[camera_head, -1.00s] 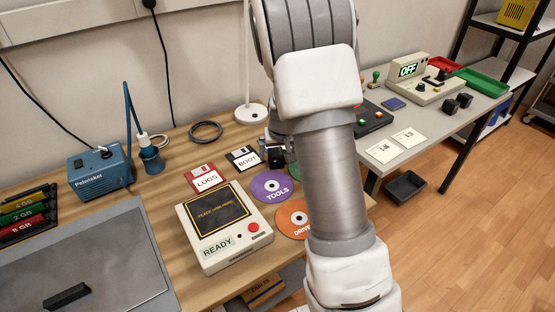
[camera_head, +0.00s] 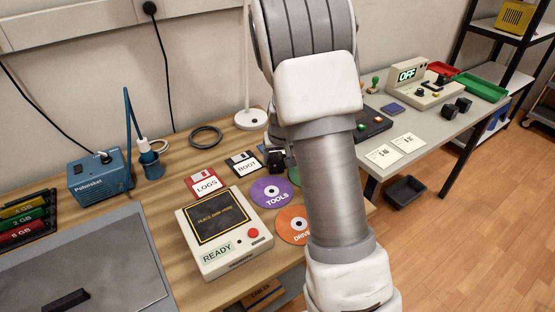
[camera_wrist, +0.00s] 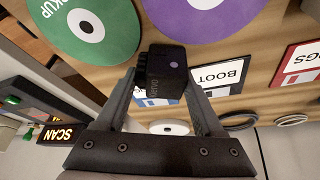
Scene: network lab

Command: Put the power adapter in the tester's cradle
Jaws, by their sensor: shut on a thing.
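My gripper (camera_wrist: 162,105) is shut on a black block (camera_wrist: 167,75) with small pale lettering and notched edges, seen in the wrist view; I cannot read for certain whether it is the power adapter. In the head view the block (camera_head: 276,160) shows just left of my arm, over the wooden bench by the disks, and my arm hides most of the gripper. A cream device with a green OFF display (camera_head: 407,74), apparently the tester, stands on the grey table to the right, away from my gripper. Its cradle cannot be made out clearly.
Two dark blocks (camera_head: 462,105) sit beside the OFF device. Red and green trays (camera_head: 482,86) stand behind it. A dark device (camera_head: 374,123) and white cards (camera_head: 384,156) lie nearer. Floppies (camera_head: 243,163), discs (camera_head: 271,192) and a READY box (camera_head: 240,257) cover the bench near my gripper.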

